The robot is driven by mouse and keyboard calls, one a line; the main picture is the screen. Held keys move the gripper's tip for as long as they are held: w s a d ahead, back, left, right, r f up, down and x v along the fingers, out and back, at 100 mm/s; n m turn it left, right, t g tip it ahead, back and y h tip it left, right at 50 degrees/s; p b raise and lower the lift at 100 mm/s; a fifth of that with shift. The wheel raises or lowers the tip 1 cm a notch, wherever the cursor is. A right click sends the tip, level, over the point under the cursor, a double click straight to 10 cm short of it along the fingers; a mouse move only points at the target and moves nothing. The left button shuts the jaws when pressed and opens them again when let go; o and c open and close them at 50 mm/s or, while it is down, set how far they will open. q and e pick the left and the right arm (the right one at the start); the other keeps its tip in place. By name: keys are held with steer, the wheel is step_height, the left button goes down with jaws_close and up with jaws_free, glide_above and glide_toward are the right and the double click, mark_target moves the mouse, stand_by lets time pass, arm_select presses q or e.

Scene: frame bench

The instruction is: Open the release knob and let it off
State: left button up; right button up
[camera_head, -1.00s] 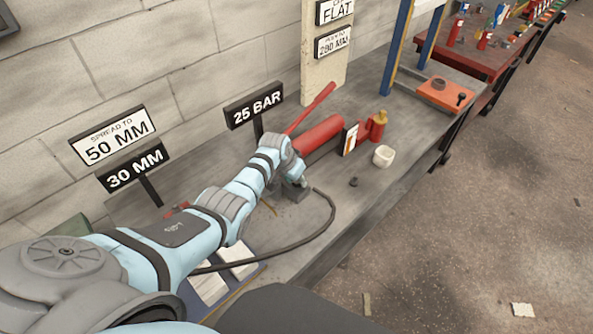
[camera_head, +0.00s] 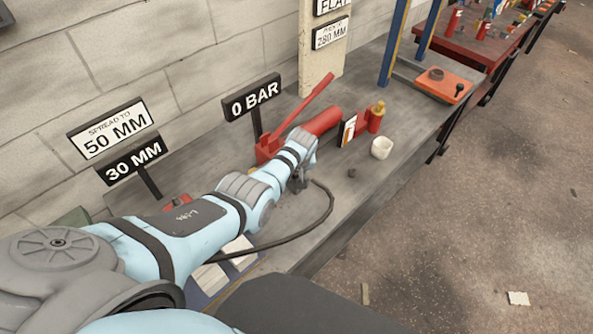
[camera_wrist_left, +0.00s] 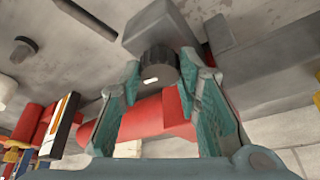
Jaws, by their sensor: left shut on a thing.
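The release knob (camera_wrist_left: 160,68) is a dark, ribbed short cylinder with a small white mark, on a grey block (camera_wrist_left: 165,25) in the left wrist view. My left gripper (camera_wrist_left: 160,80) is shut on it, one teal finger on each side. In the head view the left gripper (camera_head: 300,182) is at the near end of the red pump (camera_head: 322,121), and the arm hides the knob. The pump's long red handle (camera_head: 303,108) slants upward. The sign behind the pump reads 0 BAR (camera_head: 254,98). My right gripper is not in view.
A black hose (camera_head: 325,215) curves over the bench in front of the gripper. A white cup (camera_head: 381,148), a red bottle (camera_head: 375,117) and a small dark piece (camera_head: 351,173) stand to the right. Signs (camera_head: 110,128) reading 50 MM and 30 MM stand at left.

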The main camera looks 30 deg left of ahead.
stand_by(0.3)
arm_select(q)
steer(key=o, duration=1.1)
steer(key=shift+o, duration=0.2)
steer(key=v, duration=1.2)
steer(key=shift+d, duration=0.1)
